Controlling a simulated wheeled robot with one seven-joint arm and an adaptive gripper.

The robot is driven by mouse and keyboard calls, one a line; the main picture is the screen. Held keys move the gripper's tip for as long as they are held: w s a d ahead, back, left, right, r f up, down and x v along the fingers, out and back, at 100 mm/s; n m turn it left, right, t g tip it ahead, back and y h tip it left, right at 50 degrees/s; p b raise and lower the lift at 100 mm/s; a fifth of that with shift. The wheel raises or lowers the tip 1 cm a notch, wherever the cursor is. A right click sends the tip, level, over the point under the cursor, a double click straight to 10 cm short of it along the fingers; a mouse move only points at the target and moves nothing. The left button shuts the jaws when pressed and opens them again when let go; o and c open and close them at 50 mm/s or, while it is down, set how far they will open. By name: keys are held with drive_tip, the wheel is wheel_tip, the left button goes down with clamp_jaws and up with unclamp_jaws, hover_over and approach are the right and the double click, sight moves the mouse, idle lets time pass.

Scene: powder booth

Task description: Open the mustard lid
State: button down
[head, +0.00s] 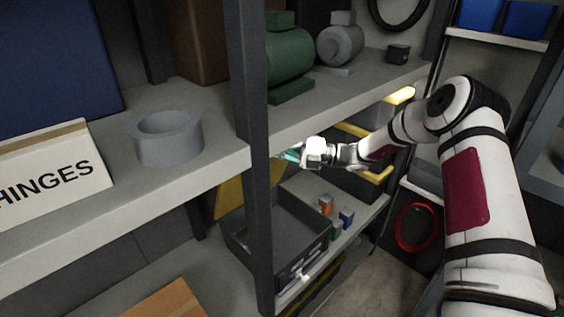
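A mustard panel (235,194), which looks like the lid, stands steeply raised at the left and back side of a dark grey box (322,245) on the lower shelf. The box's top is uncovered and its inside shows dark. A shelf post hides part of the panel and box. My gripper (291,155) is at the panel's upper right end, just under the upper shelf edge. A small teal part shows at its tip; I cannot tell whether it is a fingertip or a held thing. Contact with the panel and the finger opening are too small to tell.
The upper shelf (215,160) holds a grey ring (168,148), a HINGES sign (50,178) and a green machine part (289,58). The dark post (252,100) stands left of my gripper. Small orange (326,205) and blue (347,217) items stand right of the box.

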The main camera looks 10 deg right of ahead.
drive_tip(key=w+a, duration=0.1)
drive_tip(key=w+r+b, duration=0.1)
drive_tip(key=w+a+b, duration=0.1)
drive_tip(key=w, duration=0.1)
drive_tip(key=shift+a+r, duration=0.3)
drive_tip(key=shift+r, duration=0.1)
drive_tip(key=shift+w+a+r, duration=0.1)
drive_tip(key=shift+a+r, duration=0.1)
